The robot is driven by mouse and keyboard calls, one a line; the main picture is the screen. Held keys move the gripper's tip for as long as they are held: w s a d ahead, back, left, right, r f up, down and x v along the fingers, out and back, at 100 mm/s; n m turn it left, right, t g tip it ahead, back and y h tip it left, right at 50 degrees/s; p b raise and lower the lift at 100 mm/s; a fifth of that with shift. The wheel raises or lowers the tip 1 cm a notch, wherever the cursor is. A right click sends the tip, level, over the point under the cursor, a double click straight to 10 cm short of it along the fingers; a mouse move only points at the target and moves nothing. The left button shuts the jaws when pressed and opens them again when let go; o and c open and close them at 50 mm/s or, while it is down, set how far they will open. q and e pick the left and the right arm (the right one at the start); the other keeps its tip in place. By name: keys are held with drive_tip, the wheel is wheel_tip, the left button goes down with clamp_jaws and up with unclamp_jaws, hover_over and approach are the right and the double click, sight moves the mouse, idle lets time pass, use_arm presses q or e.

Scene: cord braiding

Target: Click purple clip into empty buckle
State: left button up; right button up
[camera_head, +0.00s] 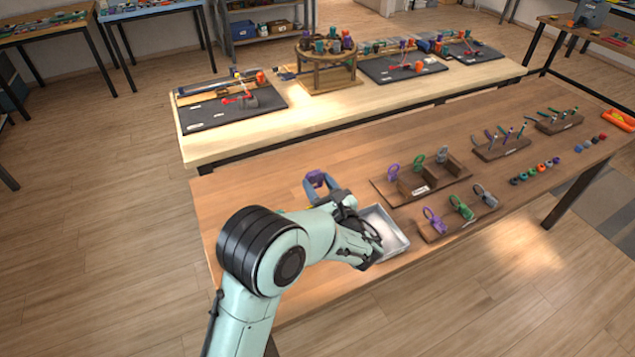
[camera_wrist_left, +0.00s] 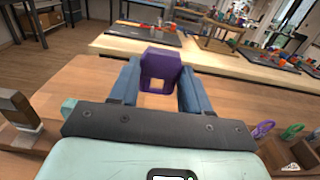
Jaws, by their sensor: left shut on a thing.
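My left gripper (camera_head: 318,187) is shut on a purple clip (camera_head: 316,179), held above the left part of the near wooden table. In the left wrist view the purple clip (camera_wrist_left: 161,62) is a blocky piece with a square opening, gripped between the two blue fingers (camera_wrist_left: 160,85). A round wooden stand (camera_head: 327,77) on the far table carries several purple, teal and orange pieces around its top. I cannot tell which piece there is an empty buckle. My right gripper is not in view.
A metal tray (camera_head: 402,240) is partly hidden behind my left wrist. Wooden racks (camera_head: 421,190) with purple, green and grey looped pieces stand right of it. Dark mats (camera_head: 215,112) lie on the far table. A gap separates the tables; the near table's left end is mostly clear.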

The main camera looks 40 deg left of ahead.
use_arm(q)
wheel_tip(320, 180, down, 7)
drive_tip(key=b, duration=0.4)
drive_tip(key=shift+r, duration=0.15)
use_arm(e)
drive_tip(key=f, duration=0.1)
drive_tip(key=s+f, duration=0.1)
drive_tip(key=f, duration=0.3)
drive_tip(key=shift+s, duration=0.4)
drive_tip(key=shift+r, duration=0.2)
use_arm(q)
drive_tip(key=shift+o, duration=1.4)
drive_tip(key=c, duration=0.4)
drive_tip(key=shift+s+d+f+b, duration=0.1)
drive_tip(key=shift+f+b, duration=1)
drive_tip(key=shift+f, duration=0.55)
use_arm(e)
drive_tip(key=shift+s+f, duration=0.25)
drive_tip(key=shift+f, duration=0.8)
